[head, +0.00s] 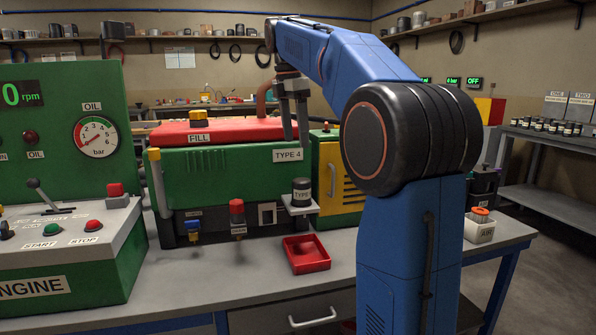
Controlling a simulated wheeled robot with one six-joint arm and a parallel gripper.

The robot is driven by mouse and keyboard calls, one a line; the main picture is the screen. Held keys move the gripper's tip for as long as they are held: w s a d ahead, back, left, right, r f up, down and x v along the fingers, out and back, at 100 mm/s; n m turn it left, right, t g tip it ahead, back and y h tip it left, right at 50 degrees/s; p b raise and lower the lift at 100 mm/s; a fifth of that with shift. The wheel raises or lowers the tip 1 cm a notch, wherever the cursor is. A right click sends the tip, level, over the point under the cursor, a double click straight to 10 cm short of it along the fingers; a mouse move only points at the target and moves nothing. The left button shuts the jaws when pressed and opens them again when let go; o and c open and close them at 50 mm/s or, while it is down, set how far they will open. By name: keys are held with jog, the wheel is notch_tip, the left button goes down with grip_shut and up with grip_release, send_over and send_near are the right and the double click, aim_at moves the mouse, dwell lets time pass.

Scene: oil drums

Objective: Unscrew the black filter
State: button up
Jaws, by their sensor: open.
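The black filter (302,187) is a short dark cylinder with a pale label reading "TYPE"; the rest of the label is hard to read. It is upright at a light bracket plate (299,208) on the right front of the green engine (220,185). My gripper (295,139) points down above the filter, near the "TYPE 4" plate. Its two fingers are apart, with nothing seen between them, and it does not touch the filter. My blue arm hides what lies behind it on the right.
A red tray (306,255) lies on the bench below the filter. A red-capped fitting (237,212) and a yellow fitting (193,229) are on the engine's front. The control box (75,250) stands at left. A yellow cabinet (335,185) adjoins the engine's right.

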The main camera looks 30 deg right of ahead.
aim_at(301, 179)
jog(key=f, duration=0.5)
jog(key=d+f, duration=0.1)
jog(key=f, duration=0.4)
jog(key=d+f, duration=0.1)
jog(key=f, duration=0.3)
jog(key=shift+s+f, duration=0.15)
jog(key=shift+f, duration=0.25)
jog(key=c, duration=1.3)
jog(key=n, duration=0.6)
jog(key=shift+t, duration=0.4)
jog(key=shift+c, duration=0.2)
jog(key=shift+n, duration=0.3)
jog(key=n, duration=0.6)
jog(key=shift+t+y, duration=0.3)
jog(key=shift+a, duration=0.1)
